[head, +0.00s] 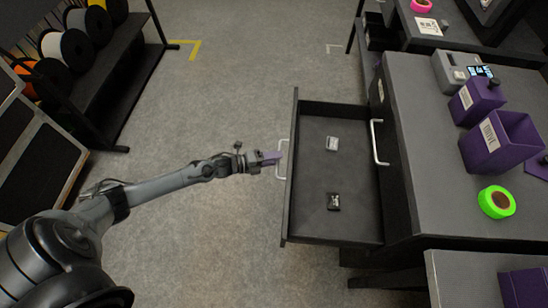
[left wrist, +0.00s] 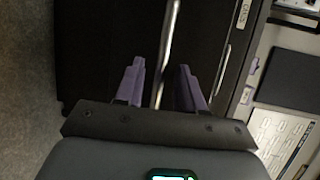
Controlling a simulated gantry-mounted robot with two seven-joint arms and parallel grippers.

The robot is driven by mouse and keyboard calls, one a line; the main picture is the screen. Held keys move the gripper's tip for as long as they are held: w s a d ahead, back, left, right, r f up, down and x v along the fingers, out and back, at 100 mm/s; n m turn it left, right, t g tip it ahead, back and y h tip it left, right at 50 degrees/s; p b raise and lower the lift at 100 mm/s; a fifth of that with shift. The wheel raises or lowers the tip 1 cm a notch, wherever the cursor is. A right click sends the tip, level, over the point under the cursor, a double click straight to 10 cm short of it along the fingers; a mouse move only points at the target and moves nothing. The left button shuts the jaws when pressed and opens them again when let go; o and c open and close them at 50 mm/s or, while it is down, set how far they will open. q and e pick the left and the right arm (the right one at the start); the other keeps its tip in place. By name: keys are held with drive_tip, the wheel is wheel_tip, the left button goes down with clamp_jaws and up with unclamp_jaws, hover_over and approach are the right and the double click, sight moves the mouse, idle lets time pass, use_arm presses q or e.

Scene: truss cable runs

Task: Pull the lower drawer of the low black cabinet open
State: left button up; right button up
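The low black cabinet (head: 398,185) stands at the right with a grey top. Its lower drawer (head: 334,174) is pulled well out to the left, and its inside shows. A silver bar handle (head: 281,160) is on the drawer front. My left gripper (head: 272,158) is at this handle. In the left wrist view its purple fingers (left wrist: 161,87) stand apart, one on each side of the handle bar (left wrist: 167,52), with gaps visible beside the bar. A second handle (head: 377,142) is on the closed upper drawer. My right gripper is not in view.
A light small item (head: 332,144) and a dark one (head: 334,202) lie in the drawer. Purple bins (head: 498,142) and green tape (head: 496,202) are on the cabinet top. A spool rack (head: 90,75) stands at the left. The floor (head: 235,90) between is clear.

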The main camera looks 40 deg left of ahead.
use_arm(q)
drive_tip(key=p+v, duration=0.4)
drive_tip(key=v, duration=0.6)
drive_tip(key=shift+s+a, duration=0.2)
drive_tip(key=shift+s, duration=0.05)
drive_tip(key=shift+r, duration=0.1)
